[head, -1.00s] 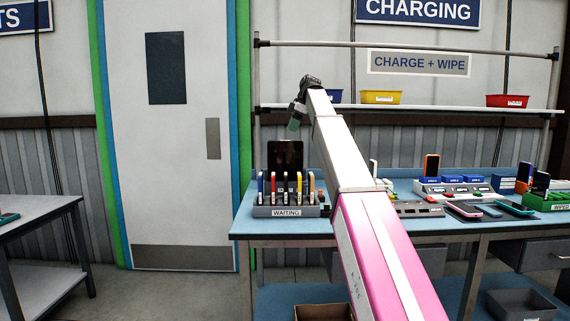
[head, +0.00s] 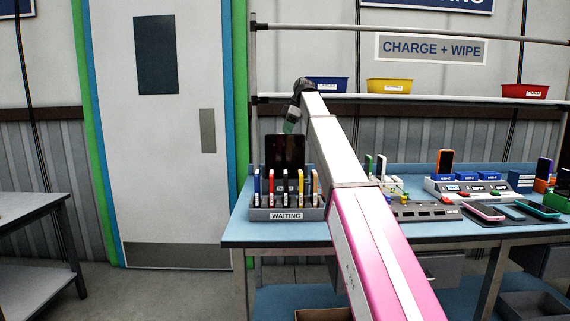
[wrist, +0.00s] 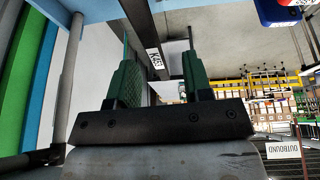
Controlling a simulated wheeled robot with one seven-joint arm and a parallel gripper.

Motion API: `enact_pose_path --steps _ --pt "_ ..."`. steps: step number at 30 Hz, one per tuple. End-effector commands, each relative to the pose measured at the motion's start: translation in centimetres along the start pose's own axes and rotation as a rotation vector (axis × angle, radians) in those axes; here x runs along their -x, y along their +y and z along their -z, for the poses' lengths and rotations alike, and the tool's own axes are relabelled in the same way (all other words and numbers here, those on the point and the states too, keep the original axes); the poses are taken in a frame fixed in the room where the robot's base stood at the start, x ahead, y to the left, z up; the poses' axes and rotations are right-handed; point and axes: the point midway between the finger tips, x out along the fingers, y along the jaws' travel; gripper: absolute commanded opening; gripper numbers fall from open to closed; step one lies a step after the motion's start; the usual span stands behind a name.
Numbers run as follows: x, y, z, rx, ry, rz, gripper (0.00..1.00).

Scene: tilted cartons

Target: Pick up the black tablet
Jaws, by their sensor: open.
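The black tablet (head: 285,149) stands upright at the back of the grey rack labelled WAITING (head: 286,213), on the left end of the blue bench. Several phones stand in the rack in front and hide its lower part. My gripper (head: 289,127) is above the tablet's top edge in the head view, apart from it as far as I can tell. In the wrist view my gripper (wrist: 158,75) shows two green fingers spread apart with nothing between them. The tablet cannot be made out in the wrist view.
A shelf (head: 420,98) over the bench holds a blue bin (head: 328,84), a yellow bin (head: 389,86) and a red bin (head: 525,91). Charging docks (head: 475,188) and loose phones (head: 482,211) lie to the right. A shelf post (head: 253,60) stands left of the rack.

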Motion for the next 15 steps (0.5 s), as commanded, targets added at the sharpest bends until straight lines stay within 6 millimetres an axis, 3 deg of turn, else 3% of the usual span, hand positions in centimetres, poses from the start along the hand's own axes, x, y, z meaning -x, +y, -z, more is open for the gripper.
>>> enact_pose_path --steps 15 --pt "-5.2 0.4 -0.3 0.000 0.000 0.000 0.46"
